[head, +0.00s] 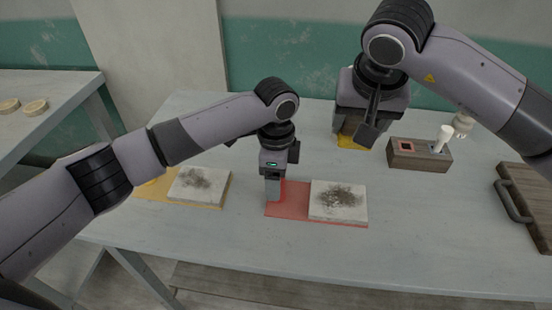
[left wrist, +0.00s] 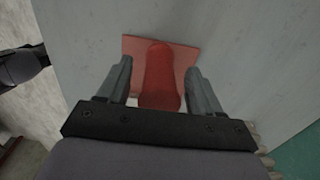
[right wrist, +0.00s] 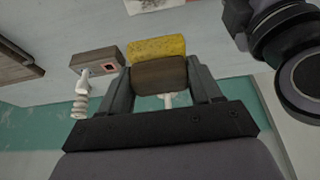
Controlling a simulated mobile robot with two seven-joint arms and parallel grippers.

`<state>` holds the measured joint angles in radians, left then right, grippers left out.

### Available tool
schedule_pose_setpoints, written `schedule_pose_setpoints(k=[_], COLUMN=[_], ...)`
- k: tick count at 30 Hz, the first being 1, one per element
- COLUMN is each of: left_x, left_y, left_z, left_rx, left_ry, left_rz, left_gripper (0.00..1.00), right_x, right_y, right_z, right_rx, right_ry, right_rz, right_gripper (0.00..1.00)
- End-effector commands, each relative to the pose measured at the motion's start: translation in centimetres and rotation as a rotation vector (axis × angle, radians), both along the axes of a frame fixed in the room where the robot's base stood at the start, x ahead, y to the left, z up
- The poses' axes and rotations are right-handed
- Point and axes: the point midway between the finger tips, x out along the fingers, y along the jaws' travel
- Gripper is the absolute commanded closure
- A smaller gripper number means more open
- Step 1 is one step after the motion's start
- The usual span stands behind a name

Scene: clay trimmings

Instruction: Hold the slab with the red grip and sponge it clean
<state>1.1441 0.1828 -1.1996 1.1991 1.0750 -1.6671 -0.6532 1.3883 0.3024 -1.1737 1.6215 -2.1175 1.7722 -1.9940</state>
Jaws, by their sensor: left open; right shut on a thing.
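A pale slab (head: 338,200) with a dark smudge lies on a red board (head: 287,209) at the table's front middle. The board's red grip (left wrist: 160,75) stands at its left end. My left gripper (head: 273,190) is open over the grip, with one finger on each side of it in the left wrist view (left wrist: 157,78). My right gripper (head: 356,130) is shut on the brown back (right wrist: 160,76) of a yellow sponge (right wrist: 157,47) at the back of the table. The sponge also shows in the head view (head: 351,142); whether it touches the table is unclear.
A second smudged slab (head: 198,181) lies on a yellow board (head: 180,204) to the left. A wooden block (head: 405,155) with a red square and a white piece stands back right. A dark wooden board with a handle (head: 530,190) is at the right edge.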

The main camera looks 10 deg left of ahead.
Motion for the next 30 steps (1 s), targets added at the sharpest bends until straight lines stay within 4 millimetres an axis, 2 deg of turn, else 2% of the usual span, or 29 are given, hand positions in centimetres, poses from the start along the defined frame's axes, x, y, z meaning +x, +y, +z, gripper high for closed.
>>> schedule_pose_setpoints(k=[6,16,17,22,23,30], left_x=[0.0,0.0,0.0,0.0,0.0,0.0], left_y=[0.0,0.0,0.0,0.0,0.0,0.0], left_z=[-2.1,-2.4,-2.4,-2.4,-2.4,-2.3], left_rx=[-0.001,-0.001,-0.001,-0.001,-0.001,-0.001], left_ry=[0.0,-0.001,-0.001,-0.001,-0.001,-0.001], left_rz=[-0.001,-0.001,-0.001,-0.001,-0.001,-0.001], left_gripper=[0.35,0.35,0.41,0.97,1.0,1.0], right_x=[0.0,0.0,0.0,0.0,0.0,0.0], right_y=[0.0,0.0,0.0,0.0,0.0,0.0], right_z=[0.0,0.0,0.0,0.0,0.0,0.0], right_rx=[0.0,0.0,0.0,0.0,0.0,0.0], right_ry=[0.0,0.0,0.0,0.0,0.0,0.0], right_rz=[0.0,0.0,0.0,0.0,0.0,0.0], right_gripper=[0.61,0.61,0.61,0.61,0.61,0.61])
